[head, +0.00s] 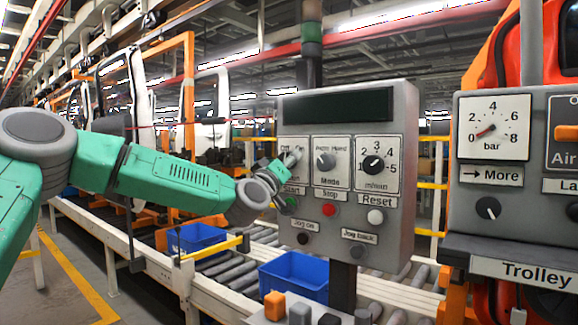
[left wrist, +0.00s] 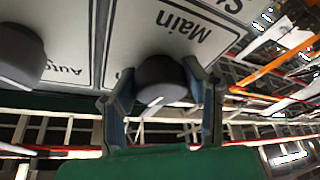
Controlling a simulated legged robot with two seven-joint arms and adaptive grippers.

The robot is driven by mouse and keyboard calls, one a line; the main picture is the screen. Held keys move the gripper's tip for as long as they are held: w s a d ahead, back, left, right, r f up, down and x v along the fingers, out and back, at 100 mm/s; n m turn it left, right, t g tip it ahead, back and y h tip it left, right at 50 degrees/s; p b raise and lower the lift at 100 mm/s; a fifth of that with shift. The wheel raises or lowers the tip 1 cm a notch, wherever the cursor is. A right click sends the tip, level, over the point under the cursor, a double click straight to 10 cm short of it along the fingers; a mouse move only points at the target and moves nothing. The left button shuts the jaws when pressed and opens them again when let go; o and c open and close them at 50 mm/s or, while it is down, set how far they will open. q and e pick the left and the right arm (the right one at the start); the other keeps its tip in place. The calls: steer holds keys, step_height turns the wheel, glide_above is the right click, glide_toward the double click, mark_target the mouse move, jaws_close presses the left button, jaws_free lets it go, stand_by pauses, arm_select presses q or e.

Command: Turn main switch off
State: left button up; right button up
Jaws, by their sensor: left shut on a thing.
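The main switch is a dark grey round knob (left wrist: 162,82) on a white plate marked Main, seen upside down in the left wrist view. My left gripper (left wrist: 163,92) has one finger on each side of this knob and is shut on it. A pale line on the knob slants to the lower left in that view. In the head view my left gripper (head: 284,172) is at the upper left of the grey control box (head: 408,190) and covers most of the switch. Off and On lettering partly shows beside it; I cannot tell the setting. My right gripper is in neither view.
Next to the switch are the Mode knob (head: 325,160), the speed dial (head: 373,164), a red Stop button (head: 328,210) and a white Reset button (head: 375,216). A trolley panel (head: 475,220) stands at right. Blue bins (head: 294,272) sit on the roller conveyor behind.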

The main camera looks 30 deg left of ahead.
arm_select(q)
steer(key=n+g+y, duration=0.1)
steer(key=n, duration=0.2)
steer(key=n+g+y+p, duration=0.1)
steer(key=n, duration=0.3)
steer(key=n+g+p, duration=0.1)
steer(key=n+g, duration=0.1)
steer(key=n, duration=0.2)
steer(key=shift+f+n, duration=0.1)
steer(key=shift+n, duration=0.5)
steer(key=shift+f+p, duration=0.1)
steer(key=shift+p, duration=0.2)
steer(key=o, duration=0.9)
steer(key=shift+o, duration=1.3)
steer(key=shift+a, duration=0.2)
